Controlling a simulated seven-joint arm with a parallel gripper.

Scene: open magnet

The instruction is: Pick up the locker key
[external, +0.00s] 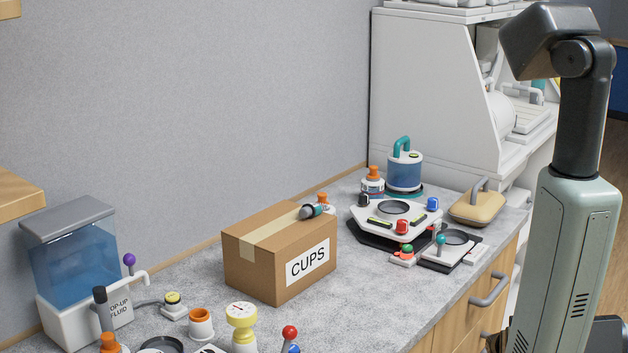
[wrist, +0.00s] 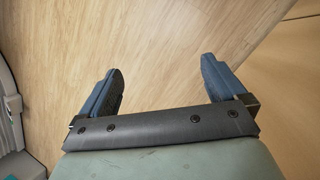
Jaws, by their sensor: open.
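I cannot make out a locker key in either view. In the wrist view my gripper (wrist: 161,65) points down over the wooden floor. Its two blue-black fingers are wide apart, with nothing between them. In the external view my arm stands at the right, in front of the counter's right end, and I cannot make out the fingers there.
A white cabinet (external: 430,90) stands behind. Wooden floor (wrist: 160,30) lies below my gripper.

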